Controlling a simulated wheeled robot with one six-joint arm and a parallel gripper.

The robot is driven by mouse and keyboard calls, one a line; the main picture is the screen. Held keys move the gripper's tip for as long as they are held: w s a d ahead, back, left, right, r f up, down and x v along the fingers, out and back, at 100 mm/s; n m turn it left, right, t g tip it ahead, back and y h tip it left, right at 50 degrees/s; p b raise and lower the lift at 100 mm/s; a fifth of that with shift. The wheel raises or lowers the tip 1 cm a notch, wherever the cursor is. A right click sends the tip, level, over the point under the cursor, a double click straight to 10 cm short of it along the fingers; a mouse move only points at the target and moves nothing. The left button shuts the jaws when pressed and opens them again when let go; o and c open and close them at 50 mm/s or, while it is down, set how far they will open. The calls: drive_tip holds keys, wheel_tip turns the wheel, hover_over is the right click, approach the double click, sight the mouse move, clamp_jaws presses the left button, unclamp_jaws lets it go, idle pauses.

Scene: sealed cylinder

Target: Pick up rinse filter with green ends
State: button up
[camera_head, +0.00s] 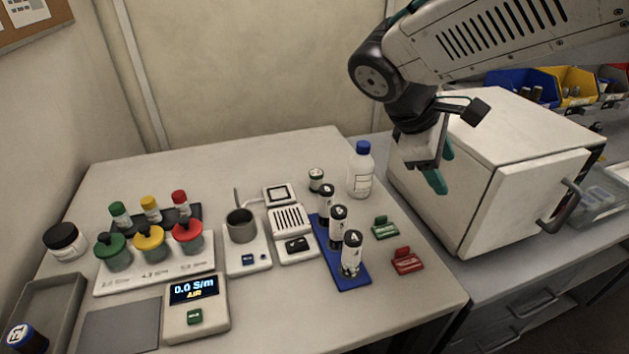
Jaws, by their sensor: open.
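My gripper (438,168) is open and empty. It hangs in the air at the right, in front of the white box-shaped unit and well to the right of the filter. Its teal fingertips point down.
A blue rack (345,273) holds black-topped cylinders just in front of the filter. A blue-capped bottle (361,172) stands close on its right. A small white device (292,219) is at its left. The white unit (480,190) fills the right side.

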drive_tip(key=w+a+f+n+t+h, duration=0.35)
drive_tip(key=w+a+n, duration=0.5)
drive_tip(key=a, duration=0.35)
drive_tip(key=n+t, duration=0.5)
drive_tip(key=n, duration=0.1)
approach(314, 173)
drive_tip(key=d, duration=0.1)
drive_tip(key=w+d, duration=0.1)
drive_tip(key=shift+w+d, duration=0.25)
drive_tip(key=shift+d, duration=0.1)
drive_tip(key=shift+x, duration=0.95)
drive_tip(key=shift+g, duration=0.25)
drive_tip(key=x, duration=0.4)
drive_tip(key=f+x, duration=0.1)
drive_tip(key=shift+w+f, duration=0.1)
drive_tip(key=shift+w, duration=0.25)
drive_tip(key=shift+a, duration=0.1)
drive_tip(key=c, duration=1.1)
